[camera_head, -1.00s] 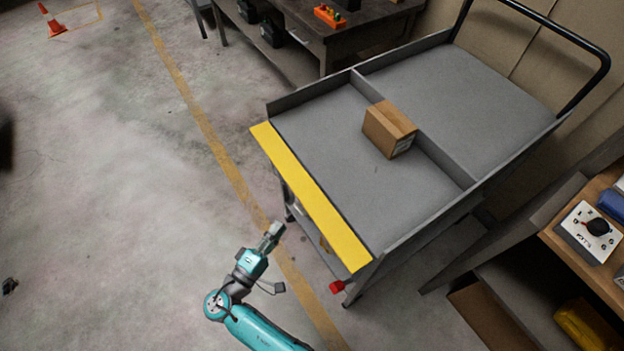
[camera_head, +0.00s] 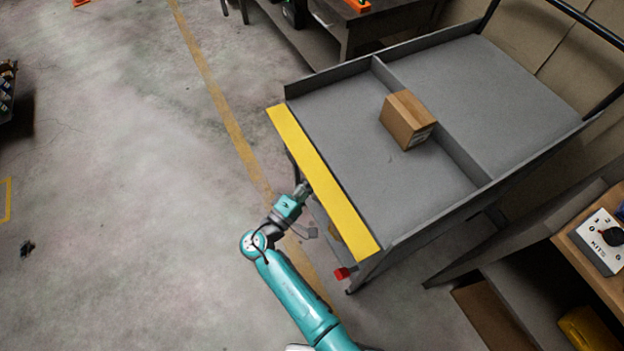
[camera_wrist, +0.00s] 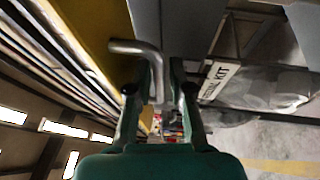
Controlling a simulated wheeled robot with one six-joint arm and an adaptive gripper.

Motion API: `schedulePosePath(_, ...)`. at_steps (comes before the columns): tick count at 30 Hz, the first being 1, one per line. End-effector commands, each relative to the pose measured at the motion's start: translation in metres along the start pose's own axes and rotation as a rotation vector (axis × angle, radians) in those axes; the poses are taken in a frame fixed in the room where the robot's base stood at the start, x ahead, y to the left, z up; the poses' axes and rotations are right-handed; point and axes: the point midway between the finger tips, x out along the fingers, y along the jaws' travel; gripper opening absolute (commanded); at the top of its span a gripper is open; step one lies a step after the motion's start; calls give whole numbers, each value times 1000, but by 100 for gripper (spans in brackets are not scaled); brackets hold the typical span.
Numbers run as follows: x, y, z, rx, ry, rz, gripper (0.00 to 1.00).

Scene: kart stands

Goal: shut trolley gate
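The grey trolley (camera_head: 420,170) has a yellow gate (camera_head: 322,182) along its near left end. The gate lies folded outward, away from the deck, so that end has no raised wall. My gripper (camera_head: 304,188) is at the gate's outer edge, around its middle. In the wrist view, the yellow gate (camera_wrist: 82,38) is at upper left. A bent metal bar (camera_wrist: 138,47) reaches down between the fingers of my gripper (camera_wrist: 160,90). The fingers stand apart; whether they touch the bar is unclear. The fingertips are partly hidden in the head view.
A cardboard box (camera_head: 407,120) sits on the deck against the grey divider (camera_head: 440,130). A red knob (camera_head: 343,273) sticks out below the trolley's near corner. A workbench (camera_head: 345,25) is behind, and a shelf with a control box (camera_head: 601,240) at right.

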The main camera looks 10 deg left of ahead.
Motion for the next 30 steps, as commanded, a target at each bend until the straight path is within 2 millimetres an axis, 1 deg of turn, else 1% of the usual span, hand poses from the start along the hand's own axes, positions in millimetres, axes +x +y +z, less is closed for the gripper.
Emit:
schedulePosePath(7, 1, 0, 0, 0, 0, 0, 21)
schedulePosePath(8, 1, 0, 0, 0, 0, 0, 16)
schedulePosePath(9, 1, 0, 0, 0, 0, 0, 6)
schedulePosePath(10, 1, 0, 0, 0, 0, 0, 0)
schedulePosePath(22, 0, 2, 0, 12, 0, -27, 0)
schedulePosePath(26, -1, 5, -1, 35, 0, -76, 0)
schedulePosePath(30, -3, 11, -2, 72, 0, -163, 0)
